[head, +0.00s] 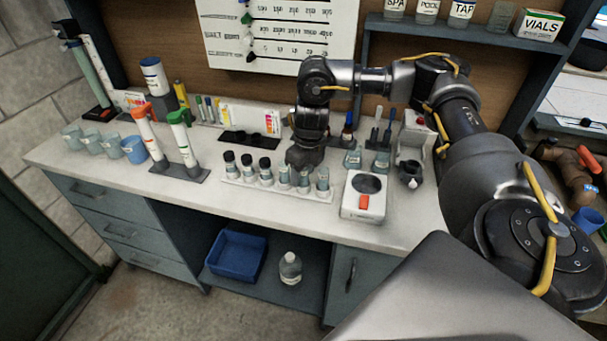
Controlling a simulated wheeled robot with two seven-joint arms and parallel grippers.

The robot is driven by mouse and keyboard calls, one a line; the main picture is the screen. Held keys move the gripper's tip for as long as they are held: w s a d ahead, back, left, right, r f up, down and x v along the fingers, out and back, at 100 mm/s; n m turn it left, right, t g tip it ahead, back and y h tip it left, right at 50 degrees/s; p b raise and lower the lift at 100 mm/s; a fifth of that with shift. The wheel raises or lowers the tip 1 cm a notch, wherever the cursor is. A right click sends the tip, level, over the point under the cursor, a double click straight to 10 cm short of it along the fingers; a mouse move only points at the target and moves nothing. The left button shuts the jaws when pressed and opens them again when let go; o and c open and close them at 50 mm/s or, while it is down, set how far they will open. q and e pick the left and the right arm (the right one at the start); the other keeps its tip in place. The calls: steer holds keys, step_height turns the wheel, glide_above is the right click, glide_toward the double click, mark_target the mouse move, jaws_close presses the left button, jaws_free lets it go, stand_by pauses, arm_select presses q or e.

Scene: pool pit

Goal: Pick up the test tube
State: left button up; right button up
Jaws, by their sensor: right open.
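Several small glass tubes stand upright in a white rack (262,190) on the counter. The left ones, such as the black-capped tube (265,170), have dark caps. The right ones, such as the end tube (322,180), look pale and clear at the top. I cannot tell which one is the task's test tube. My right gripper (304,160) points down just above and behind the right part of the rack. It is open. Its fingers are dark and small, and I cannot tell whether they touch a tube. My left gripper is out of view.
A white device with a dark round top (364,198) stands right of the rack. Bottles (353,158) stand behind it. Orange and green-topped cylinders (183,140), clear cups (90,142) and a blue cup (134,149) are on the left. The front counter strip is clear.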

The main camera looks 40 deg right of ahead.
steer(key=shift+c, duration=0.4)
steer(key=c, duration=1)
steer(key=shift+o, duration=0.2)
steer(key=shift+r, duration=0.1)
steer(key=shift+r, duration=0.3)
step_height(320, 180, up, 2)
steer(key=shift+r, duration=0.1)
steer(key=s+a+r+b, duration=0.2)
steer(key=s+a+r, duration=0.6)
steer(key=a+r, duration=0.2)
steer(key=shift+a, duration=0.85)
